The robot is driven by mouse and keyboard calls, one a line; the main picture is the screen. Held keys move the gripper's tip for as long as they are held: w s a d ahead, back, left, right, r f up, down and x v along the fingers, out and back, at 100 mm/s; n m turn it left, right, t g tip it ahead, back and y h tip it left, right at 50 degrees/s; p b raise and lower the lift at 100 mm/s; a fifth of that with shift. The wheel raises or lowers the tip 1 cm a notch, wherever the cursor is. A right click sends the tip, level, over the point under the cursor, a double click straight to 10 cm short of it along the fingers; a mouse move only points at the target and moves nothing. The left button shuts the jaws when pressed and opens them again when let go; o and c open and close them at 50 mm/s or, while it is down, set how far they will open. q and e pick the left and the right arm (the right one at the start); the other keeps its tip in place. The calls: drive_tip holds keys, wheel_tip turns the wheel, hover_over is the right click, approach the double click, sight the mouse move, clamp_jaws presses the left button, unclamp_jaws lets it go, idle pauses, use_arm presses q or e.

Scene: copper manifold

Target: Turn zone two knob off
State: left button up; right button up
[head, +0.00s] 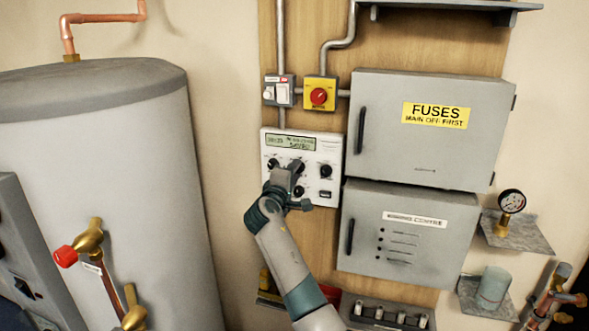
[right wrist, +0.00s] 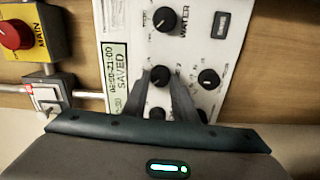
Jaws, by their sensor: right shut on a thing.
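The white control panel (head: 328,150) has a small display (head: 290,142) and several black knobs. My right gripper (head: 296,168) reaches up to the upper row of knobs. In the right wrist view its two fingers (right wrist: 169,78) are closed around the middle upper-row knob (right wrist: 160,74), which is partly hidden. A "WATER" knob (right wrist: 164,19) and a lower knob (right wrist: 208,78) are clear of the fingers. Other knobs are partly behind the fingers. No zone label is readable, so I cannot tell which knob is zone two. My left gripper is not in view.
Above the panel are a yellow switch box with a red knob (head: 319,96) and a white switch (head: 281,93). A grey fuse cabinet (head: 385,130) and a lower grey box (head: 440,262) stand close on the right. A large tank (head: 100,130) is at left.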

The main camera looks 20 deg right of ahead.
drive_tip(key=shift+r+n, duration=0.15)
drive_tip(key=shift+n, duration=0.35)
drive_tip(key=o, duration=1)
drive_tip(key=shift+o, duration=0.2)
drive_tip(key=b+v, duration=0.6)
drive_tip(key=v, duration=1.1)
